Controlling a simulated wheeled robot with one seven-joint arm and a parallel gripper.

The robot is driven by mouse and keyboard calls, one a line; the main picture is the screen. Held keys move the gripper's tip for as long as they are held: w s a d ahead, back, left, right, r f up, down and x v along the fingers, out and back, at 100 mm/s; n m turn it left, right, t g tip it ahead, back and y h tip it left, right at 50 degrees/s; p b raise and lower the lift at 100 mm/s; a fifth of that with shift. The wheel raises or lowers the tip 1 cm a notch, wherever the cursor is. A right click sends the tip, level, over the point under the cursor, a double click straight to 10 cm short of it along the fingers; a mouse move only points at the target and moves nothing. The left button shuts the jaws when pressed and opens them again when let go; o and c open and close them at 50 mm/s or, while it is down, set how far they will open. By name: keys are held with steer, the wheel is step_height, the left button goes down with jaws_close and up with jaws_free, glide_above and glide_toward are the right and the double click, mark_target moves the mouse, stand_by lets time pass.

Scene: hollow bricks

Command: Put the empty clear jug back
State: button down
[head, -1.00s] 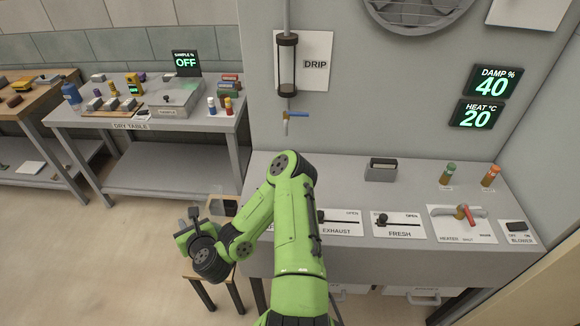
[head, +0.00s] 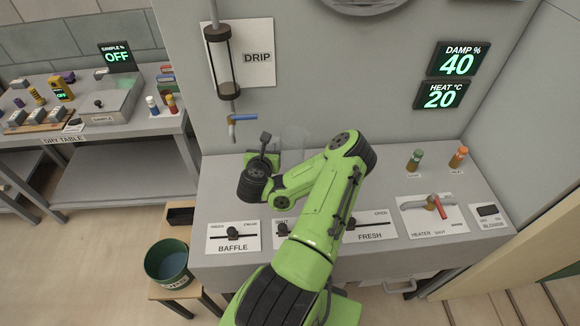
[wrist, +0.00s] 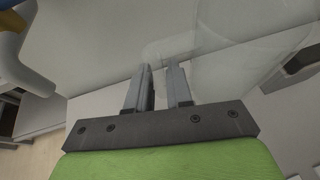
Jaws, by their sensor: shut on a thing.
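The clear jug (wrist: 225,60) shows in the wrist view as a faint transparent outline in front of my gripper (wrist: 160,75). The two fingers are close together and shut on part of the jug, apparently its handle. In the head view the jug (head: 293,140) is a faint see-through shape above the counter, near the wall. My gripper (head: 272,155) is partly hidden there by my arm. The jug's inside looks empty, but its edges are hard to make out.
A drip tube (head: 222,60) with a blue-handled tap (head: 242,118) hangs on the wall to the left. The grey counter (head: 225,195) carries the baffle slider (head: 233,235), a fresh slider (head: 352,222), a red heater lever (head: 437,205) and two small bottles. A green bucket (head: 168,262) stands on a stool at the left.

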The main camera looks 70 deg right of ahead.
steer(key=f+b, duration=0.1)
steer(key=f, duration=0.2)
steer(key=f+b, duration=0.1)
steer(key=f, duration=0.2)
steer(key=f+b, duration=0.1)
steer(key=f, duration=0.2)
steer(key=shift+s+a+b, duration=0.1)
steer(key=shift+a+b, duration=0.3)
steer(key=shift+f, duration=0.3)
steer(key=shift+a+r, duration=0.1)
steer(key=shift+r, duration=0.1)
steer(key=shift+f, duration=0.25)
steer(key=c, duration=1)
jaws_free()
steer(key=shift+r, duration=0.1)
